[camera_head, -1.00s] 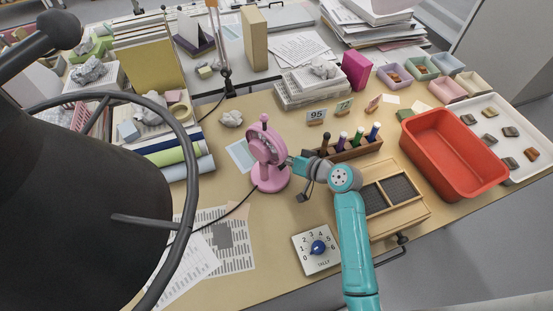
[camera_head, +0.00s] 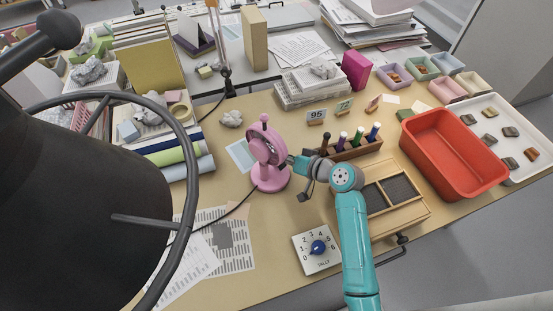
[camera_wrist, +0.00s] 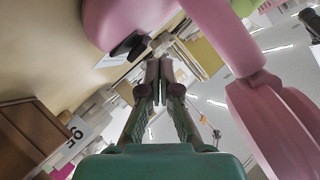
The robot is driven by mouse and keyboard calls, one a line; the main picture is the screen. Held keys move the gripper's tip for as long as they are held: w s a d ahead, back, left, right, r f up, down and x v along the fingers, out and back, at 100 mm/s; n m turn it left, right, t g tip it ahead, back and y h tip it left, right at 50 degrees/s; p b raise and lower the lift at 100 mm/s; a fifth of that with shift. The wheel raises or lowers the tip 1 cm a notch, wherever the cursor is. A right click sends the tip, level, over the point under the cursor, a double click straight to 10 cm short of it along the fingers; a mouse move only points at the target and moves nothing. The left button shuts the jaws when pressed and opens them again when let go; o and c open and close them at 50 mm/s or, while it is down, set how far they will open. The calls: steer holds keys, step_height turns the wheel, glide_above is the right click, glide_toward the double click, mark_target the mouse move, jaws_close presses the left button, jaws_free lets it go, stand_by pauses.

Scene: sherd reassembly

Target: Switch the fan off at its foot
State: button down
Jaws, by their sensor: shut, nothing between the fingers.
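The pink fan (camera_head: 266,147) stands upright on the table with its round foot (camera_head: 270,183) down. In the wrist view the pink foot (camera_wrist: 140,12) fills the upper left, with a small black switch (camera_wrist: 128,47) on it. A pink upright part runs down the right side of that view. My gripper (camera_wrist: 160,62) is shut and empty, its fingertips close beside the black switch. Whether they touch it I cannot tell. In the head view my gripper (camera_head: 290,162) is at the fan's right side; the switch is hidden there.
A wooden rack of bottles (camera_head: 352,148) stands close to the right of my gripper, by a wooden divided tray (camera_head: 410,216). A tally dial (camera_head: 317,248) lies in front. A red tub (camera_head: 452,150) is further right. The fan's black cable (camera_head: 238,205) crosses papers on the left.

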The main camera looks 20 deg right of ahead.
steer(key=shift+s+r, duration=0.1)
steer(key=shift+r, duration=0.1)
steer(key=shift+s+d+r, duration=0.15)
steer(key=shift+s+r, duration=0.1)
steer(key=shift+r, duration=0.55)
steer(key=shift+s+d+r, duration=0.15)
steer(key=shift+s+r, duration=0.1)
steer(key=shift+r, duration=0.5)
steer(key=shift+s+d+r, duration=0.15)
steer(key=shift+s+r, duration=0.1)
steer(key=shift+r, duration=0.55)
